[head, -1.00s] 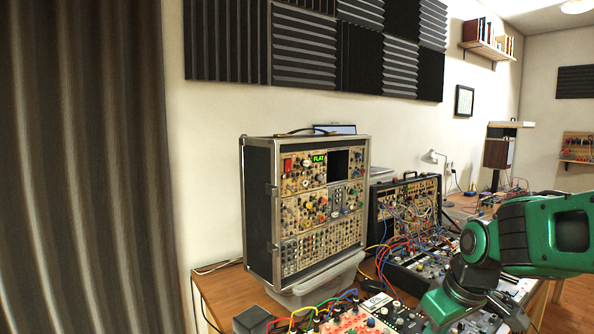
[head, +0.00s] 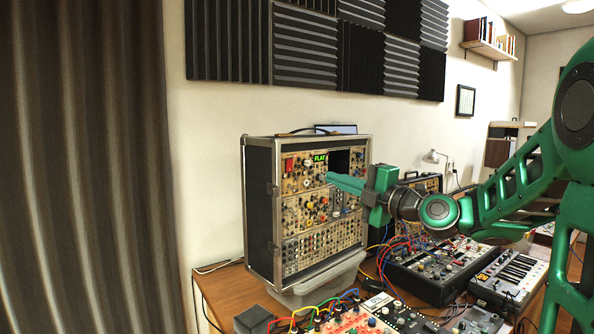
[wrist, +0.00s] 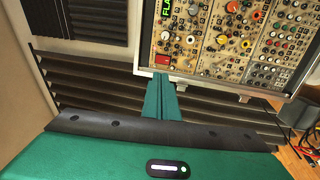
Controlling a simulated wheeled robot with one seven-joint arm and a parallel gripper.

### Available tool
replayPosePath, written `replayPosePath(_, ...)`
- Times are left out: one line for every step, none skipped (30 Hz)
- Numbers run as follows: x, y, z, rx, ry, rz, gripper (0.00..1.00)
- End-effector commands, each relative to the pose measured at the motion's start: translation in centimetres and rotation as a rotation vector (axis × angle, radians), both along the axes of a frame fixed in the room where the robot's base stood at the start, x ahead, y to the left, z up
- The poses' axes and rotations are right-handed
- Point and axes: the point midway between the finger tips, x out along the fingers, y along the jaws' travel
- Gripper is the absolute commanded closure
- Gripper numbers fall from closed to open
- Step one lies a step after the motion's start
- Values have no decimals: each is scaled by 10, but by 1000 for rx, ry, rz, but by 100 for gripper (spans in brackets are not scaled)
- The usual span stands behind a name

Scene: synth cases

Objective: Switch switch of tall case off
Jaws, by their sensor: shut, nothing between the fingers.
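A red switch (head: 288,165) sits at the panel's upper left, left of a lit green "FLAT" display (head: 320,158). In the wrist view the red switch (wrist: 162,59) lies just beyond the fingertips in the picture. My gripper (head: 330,178) is shut and empty, its fingers pointing left in front of the case's upper right part. The shut fingers (wrist: 160,78) also show in the wrist view. I cannot tell how far they are from the panel.
A lower case with patch cables (head: 430,185) stands to the right, partly behind my arm. A mixer (head: 440,270), a small keyboard (head: 513,272) and cabled modules (head: 350,320) cover the desk's front. The air left of the tall case, before the curtain (head: 80,170), is free.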

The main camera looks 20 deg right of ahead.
Motion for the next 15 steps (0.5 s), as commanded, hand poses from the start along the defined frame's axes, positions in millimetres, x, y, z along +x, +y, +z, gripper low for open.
replayPosePath(0, 0, 1, -2, -5, 0, 100)
replayPosePath(0, 0, 1, -1, -6, 0, 100)
replayPosePath(0, 0, 1, -2, -7, -1, 100)
replayPosePath(0, 0, 1, -2, -5, 0, 100)
replayPosePath(0, 0, 1, -2, -5, 0, 100)
replayPosePath(0, 0, 1, -2, -5, 0, 100)
replayPosePath(0, 0, 1, -2, -4, 0, 100)
replayPosePath(0, 0, 1, -2, -4, 0, 100)
replayPosePath(0, 0, 1, -2, -4, 0, 100)
replayPosePath(1, 0, 1, -2, -4, 0, 100)
replayPosePath(2, 1, 1, -2, -4, 1, 100)
replayPosePath(4, 2, 1, -3, -4, 1, 100)
replayPosePath(6, 3, 1, -3, -4, 2, 100)
replayPosePath(8, 4, 2, -3, -3, 2, 100)
replayPosePath(12, 6, 2, -3, -1, 3, 100)
